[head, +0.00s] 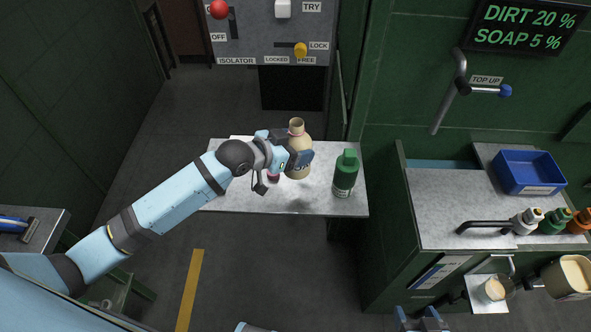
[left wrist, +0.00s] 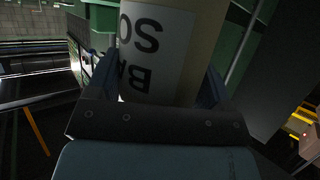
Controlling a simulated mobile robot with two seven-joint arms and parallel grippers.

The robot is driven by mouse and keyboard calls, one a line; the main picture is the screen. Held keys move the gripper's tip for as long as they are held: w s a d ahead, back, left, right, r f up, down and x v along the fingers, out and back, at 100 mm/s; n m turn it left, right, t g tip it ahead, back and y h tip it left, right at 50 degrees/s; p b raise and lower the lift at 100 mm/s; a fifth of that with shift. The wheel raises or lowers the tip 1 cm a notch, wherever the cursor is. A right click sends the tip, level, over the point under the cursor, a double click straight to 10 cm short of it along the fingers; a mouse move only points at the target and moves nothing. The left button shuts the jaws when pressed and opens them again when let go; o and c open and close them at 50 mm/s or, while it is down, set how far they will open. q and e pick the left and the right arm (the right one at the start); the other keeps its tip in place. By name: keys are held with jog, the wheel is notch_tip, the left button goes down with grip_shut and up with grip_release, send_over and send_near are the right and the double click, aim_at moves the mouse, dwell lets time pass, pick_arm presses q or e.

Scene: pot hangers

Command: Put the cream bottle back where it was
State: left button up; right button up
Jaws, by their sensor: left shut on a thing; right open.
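The cream bottle (head: 298,160) is upright in my left gripper (head: 300,158), over the small grey table (head: 325,203). A dark shadow on the tabletop lies apart below it, so it looks raised. In the left wrist view the bottle (left wrist: 203,45) fills the space between the fingers (left wrist: 160,80), with its white lettered label upside down. A green bottle (head: 345,176) stands on the table to the right. A magenta item (head: 273,177) shows behind my left gripper, mostly hidden. My right gripper (head: 424,318) is open and empty at the bottom edge of the head view.
An isolator panel (head: 265,35) is behind the table. The table's front is bare.

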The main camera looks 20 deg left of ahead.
aim_at(295, 170)
pick_arm(q)
notch_tip(295, 170, down, 8)
jog(key=shift+f, duration=0.25)
jog(key=shift+f+b, duration=0.2)
jog(key=shift+b, duration=0.1)
jog(key=o, duration=1.1)
jog(key=shift+o, duration=0.2)
jog(key=shift+r, duration=0.1)
